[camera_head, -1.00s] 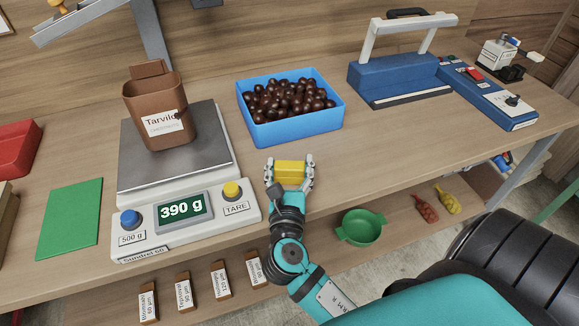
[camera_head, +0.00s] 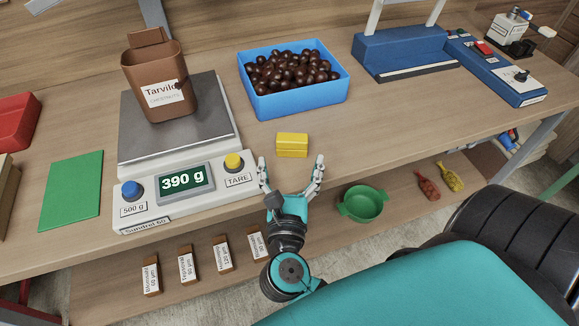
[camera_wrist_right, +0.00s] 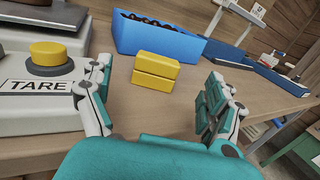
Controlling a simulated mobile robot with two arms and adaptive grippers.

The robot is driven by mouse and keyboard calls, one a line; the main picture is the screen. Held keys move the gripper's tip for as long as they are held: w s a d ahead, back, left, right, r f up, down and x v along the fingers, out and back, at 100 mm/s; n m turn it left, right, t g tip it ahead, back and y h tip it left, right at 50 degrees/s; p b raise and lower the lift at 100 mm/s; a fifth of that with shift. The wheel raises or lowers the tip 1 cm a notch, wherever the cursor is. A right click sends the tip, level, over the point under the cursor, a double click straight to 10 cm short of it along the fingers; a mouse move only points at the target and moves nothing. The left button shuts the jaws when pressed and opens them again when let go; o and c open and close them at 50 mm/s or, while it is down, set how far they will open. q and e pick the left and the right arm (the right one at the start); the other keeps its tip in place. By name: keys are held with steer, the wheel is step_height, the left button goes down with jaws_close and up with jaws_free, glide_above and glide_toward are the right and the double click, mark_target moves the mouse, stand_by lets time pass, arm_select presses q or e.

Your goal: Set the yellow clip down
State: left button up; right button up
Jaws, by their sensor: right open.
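The yellow clip (camera_head: 292,145) lies on the wooden table, in front of the blue crate and to the right of the scale. It also shows in the right wrist view (camera_wrist_right: 156,72), beyond and between the two fingers. My right gripper (camera_head: 291,172) is open and empty just in front of the clip, apart from it, at the table's front edge. Its spread fingers also show in the right wrist view (camera_wrist_right: 160,100). My left gripper is not in view.
A scale (camera_head: 129,217) reading 390 g holds a brown container (camera_head: 165,108). A blue crate (camera_head: 300,102) of chestnuts stands behind the clip. A blue sealer (camera_head: 400,52) is at the back right. A green bowl (camera_head: 362,204) sits below. The table right of the clip is clear.

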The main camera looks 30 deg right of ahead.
steer(key=v, duration=0.4)
steer(key=shift+s, duration=0.2)
steer(key=shift+a, duration=0.1)
